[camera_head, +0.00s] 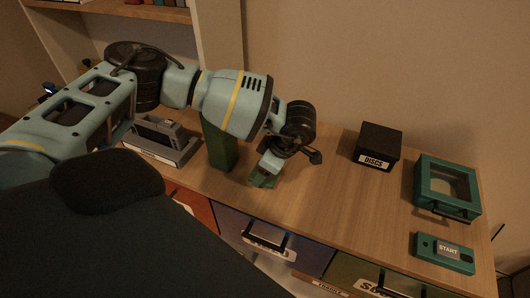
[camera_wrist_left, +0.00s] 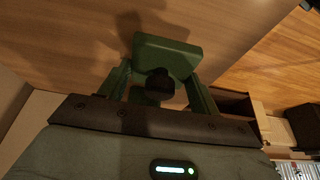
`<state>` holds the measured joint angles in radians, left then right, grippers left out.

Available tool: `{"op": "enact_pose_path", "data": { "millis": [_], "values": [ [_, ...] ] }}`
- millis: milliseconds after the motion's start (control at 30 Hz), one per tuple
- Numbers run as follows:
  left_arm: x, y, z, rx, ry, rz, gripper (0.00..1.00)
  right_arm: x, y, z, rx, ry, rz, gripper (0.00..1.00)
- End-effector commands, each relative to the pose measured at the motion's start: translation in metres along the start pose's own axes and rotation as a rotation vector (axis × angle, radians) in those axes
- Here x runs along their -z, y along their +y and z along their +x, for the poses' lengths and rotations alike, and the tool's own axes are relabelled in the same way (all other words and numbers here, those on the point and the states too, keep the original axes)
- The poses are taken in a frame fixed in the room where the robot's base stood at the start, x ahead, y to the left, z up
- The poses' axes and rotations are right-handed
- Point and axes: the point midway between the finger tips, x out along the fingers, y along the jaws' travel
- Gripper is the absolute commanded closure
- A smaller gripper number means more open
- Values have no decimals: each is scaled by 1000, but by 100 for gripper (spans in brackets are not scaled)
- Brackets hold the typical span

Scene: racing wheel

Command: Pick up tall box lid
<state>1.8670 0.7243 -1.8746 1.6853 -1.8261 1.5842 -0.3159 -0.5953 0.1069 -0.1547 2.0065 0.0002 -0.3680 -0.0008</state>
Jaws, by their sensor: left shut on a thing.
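The lid (camera_wrist_left: 167,52) is a small green slab at the fingertips of my left gripper (camera_wrist_left: 158,85) in the wrist view. The gripper is shut on it, with a dark piece between the fingers. In the head view my left gripper (camera_head: 267,168) points down over the wooden desk, with the green lid (camera_head: 263,181) at its tips. Whether the lid touches the desk is hard to tell. The tall green box (camera_head: 219,148) stands upright just left of the gripper; my arm hides its top. My right gripper is not in view.
A grey device (camera_head: 160,142) sits at the desk's left. A black box labelled DISCS (camera_head: 378,146), a teal case with a window (camera_head: 447,188) and a teal START box (camera_head: 444,253) stand on the right. Drawers (camera_head: 275,241) line the front. The desk's middle (camera_head: 335,200) is clear.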

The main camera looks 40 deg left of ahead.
Motion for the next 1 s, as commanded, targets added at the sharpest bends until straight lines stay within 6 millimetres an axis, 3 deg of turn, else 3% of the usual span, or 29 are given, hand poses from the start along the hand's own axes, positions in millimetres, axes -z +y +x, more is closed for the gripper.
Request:
{"op": "enact_pose_path", "data": {
  "millis": [200,700,1000],
  "values": [
    [11,-1,-27,-2,-3,1,59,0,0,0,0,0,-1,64],
    [22,-112,-30,0,-2,4,59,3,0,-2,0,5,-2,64],
    [26,-152,-32,1,-1,1,59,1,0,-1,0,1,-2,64]
  ]
}}
